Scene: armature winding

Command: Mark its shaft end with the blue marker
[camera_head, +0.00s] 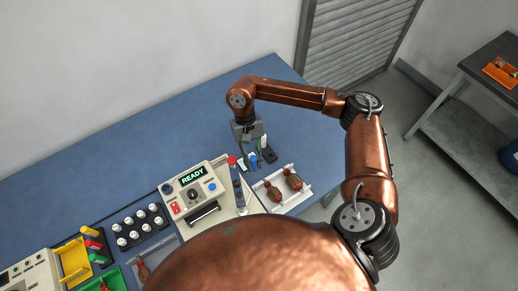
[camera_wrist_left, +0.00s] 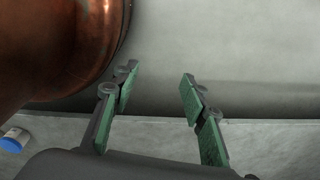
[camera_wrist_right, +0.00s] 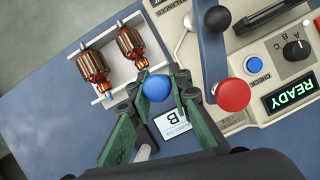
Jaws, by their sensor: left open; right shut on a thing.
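My right gripper (camera_head: 249,142) is over the right part of the blue bench. In the right wrist view its fingers (camera_wrist_right: 157,95) are shut on the blue marker (camera_wrist_right: 157,87), whose round blue end faces the camera. Two copper-wound armatures, one (camera_wrist_right: 93,67) and another (camera_wrist_right: 131,48), lie side by side in a white tray (camera_wrist_right: 108,100) beside the gripper, apart from it. A small blue spot shows at the near shaft end of the first. In the head view they lie right of the gripper. My left gripper (camera_wrist_left: 157,92) is open and empty.
The checker machine (camera_head: 191,190) reads READY; its red knob (camera_wrist_right: 232,93) stands close to the right gripper. Bins (camera_head: 75,262) and several white-topped parts (camera_head: 140,225) are at the left.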

